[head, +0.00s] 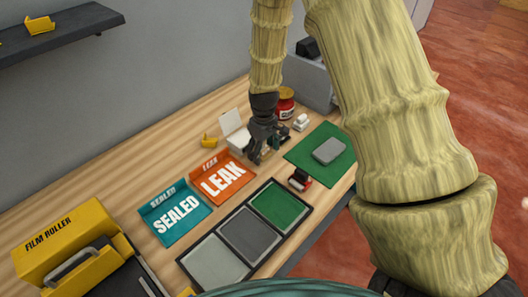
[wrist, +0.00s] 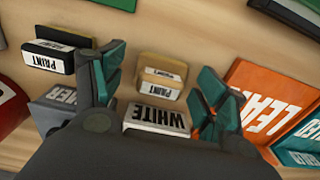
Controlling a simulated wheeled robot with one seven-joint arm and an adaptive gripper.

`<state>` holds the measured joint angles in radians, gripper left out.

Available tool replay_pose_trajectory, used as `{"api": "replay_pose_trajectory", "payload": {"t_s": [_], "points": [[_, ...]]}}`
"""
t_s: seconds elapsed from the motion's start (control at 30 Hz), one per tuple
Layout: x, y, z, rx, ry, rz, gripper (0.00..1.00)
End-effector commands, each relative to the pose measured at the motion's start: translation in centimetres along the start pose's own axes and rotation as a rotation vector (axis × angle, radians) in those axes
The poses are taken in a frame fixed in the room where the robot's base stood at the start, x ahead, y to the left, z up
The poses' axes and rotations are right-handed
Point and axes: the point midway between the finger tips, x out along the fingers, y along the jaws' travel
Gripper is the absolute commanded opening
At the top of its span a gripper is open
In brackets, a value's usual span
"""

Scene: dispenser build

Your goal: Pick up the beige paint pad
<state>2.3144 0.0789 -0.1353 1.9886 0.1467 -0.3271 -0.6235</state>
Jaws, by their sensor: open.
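The beige paint pad (wrist: 160,72) shows in the wrist view as a small tan block with a white label reading PAINT. It lies between the two teal fingers of my gripper (wrist: 161,68), with a visible gap on both sides. My gripper is open and points down at the wooden table. In the head view my gripper (head: 266,150) is low over the table between the orange LEAK bin and the green mat, and I cannot make out the beige pad there.
A white box labelled WHITE (wrist: 157,118) is close to the beige pad. A black pad labelled PAINT (wrist: 48,56) is left of my fingers. The orange LEAK bin (head: 222,180), teal SEALED bin (head: 175,216), framed tray (head: 250,236), green mat (head: 338,143) and red jar (head: 286,106) surround it.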

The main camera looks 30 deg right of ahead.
Motion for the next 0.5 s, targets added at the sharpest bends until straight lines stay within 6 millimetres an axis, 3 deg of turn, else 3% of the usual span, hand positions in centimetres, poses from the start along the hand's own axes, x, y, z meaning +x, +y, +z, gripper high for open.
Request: {"api": "replay_pose_trajectory", "payload": {"t_s": [0.13, 0.37, 0.5], "points": [[-0.01, 0.01, -0.01, 0.0, 0.0, 0.0, 0.73], [-0.03, 0.02, 0.01, 0.0, 0.0, 0.0, 0.33], [-0.03, 0.02, 0.01, 0.0, 0.0, 0.0, 0.29]]}}
